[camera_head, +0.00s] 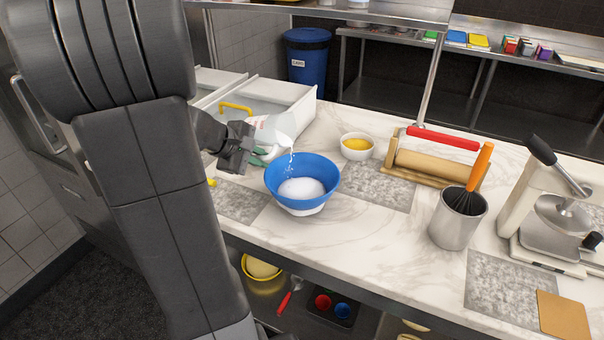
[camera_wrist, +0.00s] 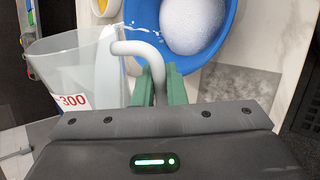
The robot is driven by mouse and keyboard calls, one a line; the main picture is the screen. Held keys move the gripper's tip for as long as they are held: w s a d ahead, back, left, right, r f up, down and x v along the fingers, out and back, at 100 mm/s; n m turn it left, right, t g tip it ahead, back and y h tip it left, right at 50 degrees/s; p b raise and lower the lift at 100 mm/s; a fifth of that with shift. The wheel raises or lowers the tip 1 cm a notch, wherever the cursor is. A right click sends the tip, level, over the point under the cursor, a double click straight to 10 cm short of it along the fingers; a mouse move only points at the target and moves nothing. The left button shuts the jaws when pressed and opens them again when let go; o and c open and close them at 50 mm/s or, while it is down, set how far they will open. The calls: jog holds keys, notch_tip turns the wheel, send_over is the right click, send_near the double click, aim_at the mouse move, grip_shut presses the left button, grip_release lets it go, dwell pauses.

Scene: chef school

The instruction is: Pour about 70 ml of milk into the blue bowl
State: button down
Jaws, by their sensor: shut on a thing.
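The blue bowl (camera_head: 284,188) stands on the marble counter, with white milk (camera_head: 301,188) inside. A clear measuring jug (camera_head: 268,127) is tilted over toward the bowl, its mouth above the bowl's far left rim. A thin white stream (camera_head: 291,157) with drops falls from the jug into the bowl. My gripper (camera_head: 262,154) is left of the bowl, its green fingers shut on the jug's handle. In the wrist view, the fingers (camera_wrist: 160,86) close around the pale handle (camera_wrist: 142,50). The jug (camera_wrist: 105,75) shows a red marking, and the bowl (camera_wrist: 198,70) is beyond it.
A small white bowl of yellow food (camera_head: 357,147) stands behind and right of the blue bowl.

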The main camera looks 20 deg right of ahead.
jog(key=shift+s+d+f+t+b, duration=0.25)
jog(key=shift+s+t+b, duration=0.05)
jog(key=shift+b, duration=0.6)
jog(key=shift+w, duration=0.2)
dwell(0.5)
jog(key=shift+s+f+m+t+y+b, duration=0.15)
jog(key=shift+m+t+y+b, duration=0.15)
jog(key=shift+b, duration=0.2)
